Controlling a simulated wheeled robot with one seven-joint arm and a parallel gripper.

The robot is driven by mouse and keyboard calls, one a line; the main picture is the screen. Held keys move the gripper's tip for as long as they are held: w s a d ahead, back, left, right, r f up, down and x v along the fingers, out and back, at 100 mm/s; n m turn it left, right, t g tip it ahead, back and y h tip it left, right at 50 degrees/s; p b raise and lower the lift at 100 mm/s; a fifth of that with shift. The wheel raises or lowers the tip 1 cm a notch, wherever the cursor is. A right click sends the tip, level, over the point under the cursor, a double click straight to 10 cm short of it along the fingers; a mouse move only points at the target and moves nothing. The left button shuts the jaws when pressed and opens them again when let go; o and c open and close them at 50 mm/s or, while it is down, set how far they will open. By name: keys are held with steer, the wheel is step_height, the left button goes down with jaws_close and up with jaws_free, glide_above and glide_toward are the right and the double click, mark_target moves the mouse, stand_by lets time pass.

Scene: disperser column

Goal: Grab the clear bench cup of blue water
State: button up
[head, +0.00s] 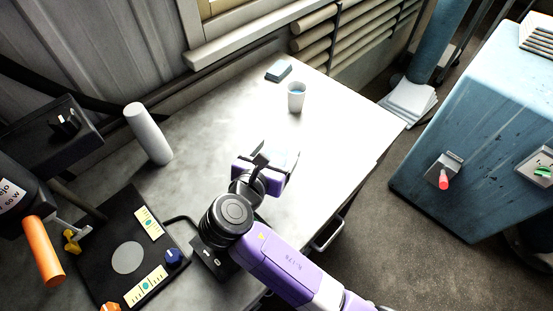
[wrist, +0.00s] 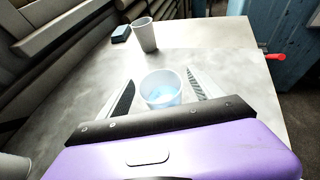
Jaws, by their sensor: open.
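A clear, pale cup with blue water (wrist: 161,92) stands upright on the bench in the wrist view, between the two spread fingers of my gripper (wrist: 160,76). Gaps show on both sides of it, and its lower front is hidden by my gripper body. My gripper is open. In the head view my gripper (head: 279,157) is low over the middle of the bench and largely hides this cup.
A blue-grey block (head: 278,70) lies near the back edge of the bench (head: 345,120). A white cylinder (head: 148,134) and a black device with an orange handle (head: 43,252) are at left. The bench is clear to the right of the cups. A blue cabinet (head: 480,120) stands beyond.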

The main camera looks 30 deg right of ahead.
steer(key=shift+w+d, duration=0.1)
steer(key=shift+d, duration=0.05)
steer(key=c, duration=1.5)
